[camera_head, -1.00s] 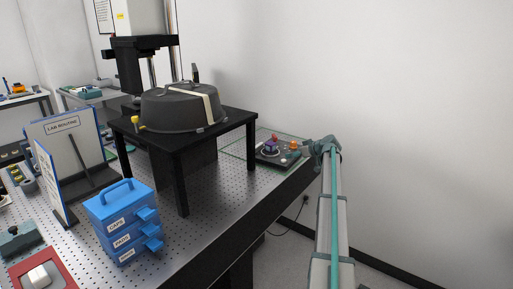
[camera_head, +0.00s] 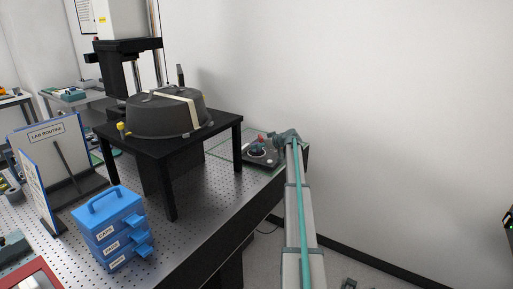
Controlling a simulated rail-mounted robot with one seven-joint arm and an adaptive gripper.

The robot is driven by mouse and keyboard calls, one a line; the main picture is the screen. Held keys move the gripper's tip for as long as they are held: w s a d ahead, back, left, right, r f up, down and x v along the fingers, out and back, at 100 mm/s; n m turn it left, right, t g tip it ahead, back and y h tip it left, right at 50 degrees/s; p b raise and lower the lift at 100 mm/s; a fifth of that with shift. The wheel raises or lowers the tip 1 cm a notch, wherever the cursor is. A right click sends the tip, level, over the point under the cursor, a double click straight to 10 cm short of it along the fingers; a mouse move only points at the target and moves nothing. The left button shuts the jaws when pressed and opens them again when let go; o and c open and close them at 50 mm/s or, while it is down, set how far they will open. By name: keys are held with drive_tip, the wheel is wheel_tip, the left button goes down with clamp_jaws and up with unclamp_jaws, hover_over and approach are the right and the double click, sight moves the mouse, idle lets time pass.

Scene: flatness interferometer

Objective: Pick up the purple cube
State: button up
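A small dark board (camera_head: 250,163) lies at the far right end of the perforated table and carries several small items. A small red piece (camera_head: 261,139) and a pale ring-like shape (camera_head: 257,153) show on it. I cannot clearly make out the purple cube now; it is too small or hidden by the gripper. My gripper (camera_head: 277,140) is at the far end of my outstretched arm, over the right side of the board. Its fingers are too small and dark to tell whether they are open, shut or holding anything.
A black stand (camera_head: 175,197) with a dark domed cover (camera_head: 167,115) rises left of the board. A blue drawer box (camera_head: 110,228) and a lab routine sign (camera_head: 45,150) stand nearer. The white wall is behind; the table edge runs below my arm.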

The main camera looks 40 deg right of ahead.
drive_tip(key=x, duration=0.2)
drive_tip(key=shift+w+a+p, duration=0.1)
drive_tip(key=shift+w+p, duration=0.2)
drive_tip(key=shift+p, duration=0.1)
drive_tip(key=shift+w+f, duration=0.15)
drive_tip(key=shift+f, duration=0.05)
drive_tip(key=c, duration=1.5)
